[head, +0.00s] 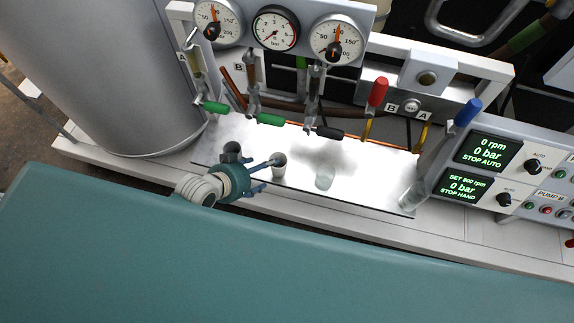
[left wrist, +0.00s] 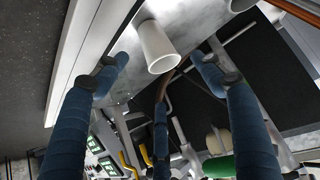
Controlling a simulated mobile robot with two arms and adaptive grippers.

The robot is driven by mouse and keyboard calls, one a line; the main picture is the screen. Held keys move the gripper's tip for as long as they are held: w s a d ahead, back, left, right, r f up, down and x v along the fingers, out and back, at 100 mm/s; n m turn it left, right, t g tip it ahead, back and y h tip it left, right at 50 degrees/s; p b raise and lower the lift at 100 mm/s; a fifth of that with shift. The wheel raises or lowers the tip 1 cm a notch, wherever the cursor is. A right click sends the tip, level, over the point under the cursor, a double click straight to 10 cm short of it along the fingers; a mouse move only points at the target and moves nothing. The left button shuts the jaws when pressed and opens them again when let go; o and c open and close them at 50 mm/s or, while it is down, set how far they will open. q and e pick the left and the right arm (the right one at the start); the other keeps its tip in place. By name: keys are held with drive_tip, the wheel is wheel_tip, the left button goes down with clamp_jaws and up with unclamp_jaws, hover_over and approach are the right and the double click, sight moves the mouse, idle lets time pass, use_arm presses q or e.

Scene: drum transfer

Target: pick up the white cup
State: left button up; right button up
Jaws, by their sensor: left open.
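The white cup (head: 279,168) stands on the shiny metal tray (head: 365,180), toward its left part. In the left wrist view the cup (left wrist: 157,46) is at the top centre, its open rim toward the camera. My left gripper (head: 266,173) comes in from the left and is open, with its blue fingers pointing at the cup. In the left wrist view its fingers (left wrist: 160,70) are spread, with the cup between and just past the two side fingertips. Whether any finger touches the cup I cannot tell. My right gripper is not in view.
Valves with green handles (head: 269,119) and gauges (head: 276,27) hang behind. A large grey drum (head: 120,80) is at left, a pump panel (head: 490,165) at right.

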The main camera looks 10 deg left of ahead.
use_arm(q)
approach(283, 161)
drive_tip(key=b+x, duration=0.1)
drive_tip(key=x, duration=0.4)
drive_tip(key=shift+f, duration=0.25)
drive_tip(key=c, duration=0.7)
